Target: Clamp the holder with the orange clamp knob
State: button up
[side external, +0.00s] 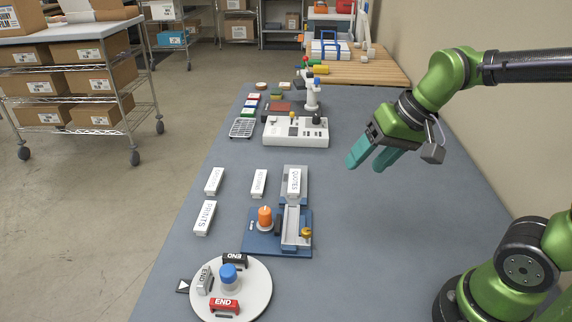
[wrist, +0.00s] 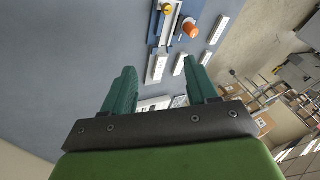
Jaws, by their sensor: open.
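The orange clamp knob (side external: 265,216) stands upright on the left part of a blue base plate (side external: 262,243). It also shows in the wrist view (wrist: 190,27). The pale holder (side external: 291,228) is a long channel on the right of the plate, with a yellow knob (side external: 306,232) at its right side. A white block marked QUOTES (side external: 294,182) sits at the channel's far end. My gripper (side external: 368,161) hangs in the air to the right of and beyond the fixture, apart from everything. Its teal fingers are spread and empty, also in the wrist view (wrist: 162,88).
White labelled blocks (side external: 214,181) lie left of the fixture. A round turntable (side external: 258,297) with END pieces and a blue-capped knob (side external: 228,274) stands nearer. A white control box (side external: 296,132) stands farther back. The table's right side (side external: 400,240) is clear.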

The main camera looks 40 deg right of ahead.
jog(key=w+a+f+m+g, duration=0.1)
jog(key=w+f+m+g, duration=0.2)
jog(key=w, duration=0.6)
jog(key=m+g+y, duration=0.2)
jog(key=m, duration=0.8)
send_near(266, 209)
jog(key=x, duration=1)
